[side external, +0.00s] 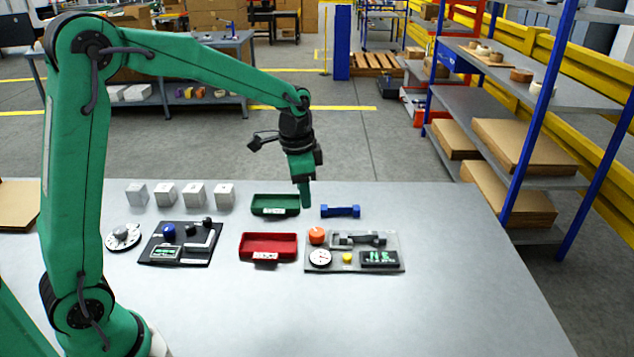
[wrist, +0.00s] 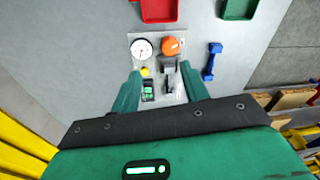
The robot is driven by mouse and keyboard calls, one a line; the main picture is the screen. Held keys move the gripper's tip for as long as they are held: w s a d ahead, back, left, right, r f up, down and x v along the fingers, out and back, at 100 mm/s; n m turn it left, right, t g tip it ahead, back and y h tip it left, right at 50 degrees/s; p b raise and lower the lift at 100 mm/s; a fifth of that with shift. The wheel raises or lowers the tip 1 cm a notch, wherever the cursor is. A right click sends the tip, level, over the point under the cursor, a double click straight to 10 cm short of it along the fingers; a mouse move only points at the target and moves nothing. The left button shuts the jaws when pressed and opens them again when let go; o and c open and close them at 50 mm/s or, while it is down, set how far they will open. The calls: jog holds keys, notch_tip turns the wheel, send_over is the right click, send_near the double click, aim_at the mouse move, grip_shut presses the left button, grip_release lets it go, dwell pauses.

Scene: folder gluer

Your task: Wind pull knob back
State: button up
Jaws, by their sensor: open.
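A grey panel (side external: 338,268) lies on the table, right of centre in the side view. It carries an orange round knob (side external: 317,236), a white dial gauge (side external: 320,258), a yellow button (side external: 347,258), a dark handle piece (side external: 375,239) and a lit display (side external: 380,258). I cannot tell which part is the pull knob. In the wrist view the orange knob (wrist: 171,46) lies just beyond my fingertips, and the dark handle piece (wrist: 169,76) shows between the fingers. My gripper (side external: 306,203) is open and empty, above the table behind the panel. In the wrist view my gripper (wrist: 160,70) has its fingers apart.
A black panel (side external: 150,257) with a blue knob (side external: 168,232) and a white dial (side external: 123,237) lie left. A red tray (side external: 267,257), a green tray (side external: 275,212) and a blue dumbbell-shaped part (side external: 340,211) lie near the grey panel. Several grey blocks (side external: 165,194) stand behind. The front table area is clear.

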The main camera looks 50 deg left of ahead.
jog(key=m+g, duration=0.1)
jog(key=m, duration=0.1)
send_over(317, 231)
notch_tip(317, 231, down, 7)
jog(key=shift+s+d+r, duration=0.1)
jog(key=shift+f, duration=3.9)
jog(key=c, duration=0.7)
